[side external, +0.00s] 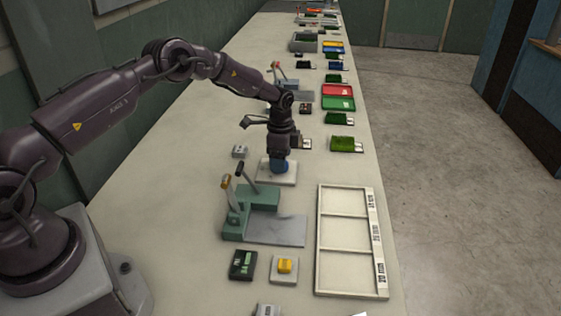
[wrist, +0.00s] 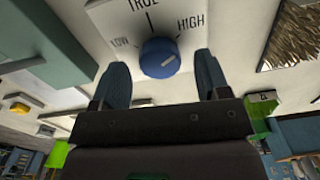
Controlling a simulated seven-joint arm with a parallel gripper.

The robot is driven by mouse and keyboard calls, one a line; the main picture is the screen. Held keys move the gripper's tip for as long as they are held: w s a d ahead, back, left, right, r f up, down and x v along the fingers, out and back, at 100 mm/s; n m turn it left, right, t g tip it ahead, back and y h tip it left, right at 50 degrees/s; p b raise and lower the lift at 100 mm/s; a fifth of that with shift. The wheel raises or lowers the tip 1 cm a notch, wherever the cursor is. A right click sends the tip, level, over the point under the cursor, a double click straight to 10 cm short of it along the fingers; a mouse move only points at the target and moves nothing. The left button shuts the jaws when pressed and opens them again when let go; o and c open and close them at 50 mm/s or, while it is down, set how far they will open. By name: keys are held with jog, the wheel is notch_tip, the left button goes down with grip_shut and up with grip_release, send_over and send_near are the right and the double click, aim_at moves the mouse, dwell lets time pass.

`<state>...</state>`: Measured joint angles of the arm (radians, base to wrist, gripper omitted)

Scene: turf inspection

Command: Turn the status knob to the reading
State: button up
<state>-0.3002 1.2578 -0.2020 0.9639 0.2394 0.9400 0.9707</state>
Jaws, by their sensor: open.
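The status knob (wrist: 159,57) is round and blue, on a white plate (wrist: 105,18) marked LOW, TRUE and HIGH in the wrist view. My gripper (wrist: 160,66) is open, with one finger on each side of the knob and gaps visible between. In the side view my gripper (side external: 280,160) points down over the knob plate (side external: 262,178), and the knob is mostly hidden there. A dark box with a small display (side external: 243,264) stands near the front; its reading is too small to make out.
A green gauge (side external: 262,197) with two upright levers and a grey plate stands just in front of the knob plate. A yellow button (side external: 285,266) is nearer the front. A cream three-compartment tray (side external: 320,240) lies at right. Turf samples (side external: 345,144) and trays line the bench behind.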

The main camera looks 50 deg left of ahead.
notch_tip(320, 180, up, 12)
jog(key=shift+f, duration=0.2)
dwell(0.4)
jog(key=s+d+r+n+t, duration=0.2)
jog(key=s+r, duration=0.4)
jog(key=s, duration=0.5)
jog(key=s+d+r+n+t, duration=0.1)
jog(key=s+d+r+n, duration=0.3)
jog(key=s+r, duration=0.3)
jog(key=s+d+r+n+t, duration=0.2)
jog(key=s+d+r+n, duration=0.2)
jog(key=s, duration=1.2)
notch_tip(320, 180, up, 3)
jog(key=shift+d+r+t, duration=0.2)
jog(key=shift+d+t, duration=0.1)
jog(key=shift+d, duration=0.3)
jog(key=shift+s, duration=0.1)
